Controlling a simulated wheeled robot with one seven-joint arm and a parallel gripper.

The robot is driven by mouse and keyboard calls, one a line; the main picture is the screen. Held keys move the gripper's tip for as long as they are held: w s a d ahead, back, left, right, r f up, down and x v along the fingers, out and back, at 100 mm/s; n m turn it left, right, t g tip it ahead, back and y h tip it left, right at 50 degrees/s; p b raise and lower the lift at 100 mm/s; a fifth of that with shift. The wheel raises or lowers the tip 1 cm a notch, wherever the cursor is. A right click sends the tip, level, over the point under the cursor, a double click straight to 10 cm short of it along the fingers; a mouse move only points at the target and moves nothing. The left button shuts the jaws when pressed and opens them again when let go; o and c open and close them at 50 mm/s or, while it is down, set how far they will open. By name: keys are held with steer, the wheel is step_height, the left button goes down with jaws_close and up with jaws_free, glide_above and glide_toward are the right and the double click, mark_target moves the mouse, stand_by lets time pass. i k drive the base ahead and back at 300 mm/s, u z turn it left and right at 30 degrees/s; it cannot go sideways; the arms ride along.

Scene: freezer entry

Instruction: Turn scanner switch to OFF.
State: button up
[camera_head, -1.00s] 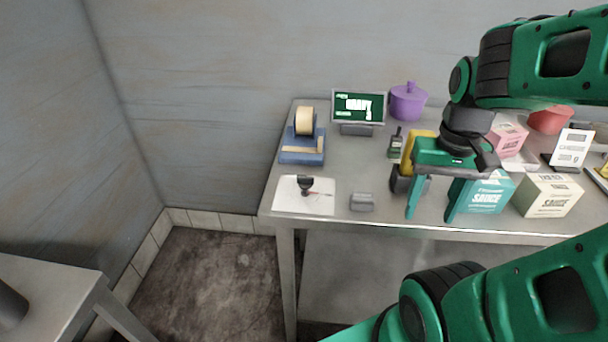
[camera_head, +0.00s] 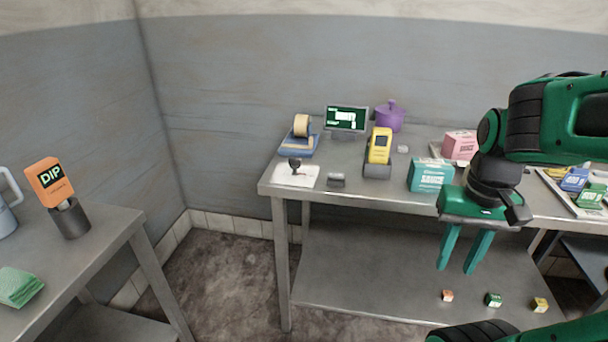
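A yellow handheld scanner (camera_head: 379,146) with a dark screen stands upright in a grey cradle (camera_head: 377,171) on the metal table (camera_head: 340,193). Its switch is too small to make out. My gripper (camera_head: 458,270) is open and empty, pointing down in front of the table's front edge. It is to the right of the scanner and lower in the picture, apart from it.
A teal sauce box (camera_head: 431,174) stands between the scanner and my gripper. A pink box (camera_head: 459,145), purple pot (camera_head: 390,116), small display (camera_head: 346,119) and tape dispenser (camera_head: 300,136) share the table. Small cubes (camera_head: 493,299) lie on the lower shelf. A side table (camera_head: 100,243) stands left.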

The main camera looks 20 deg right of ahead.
mark_target(294, 163)
steer(key=u, duration=0.1)
steer(key=k, duration=0.2)
steer(key=z, duration=0.5)
steer(key=i, duration=1.1)
steer(key=u, duration=0.1)
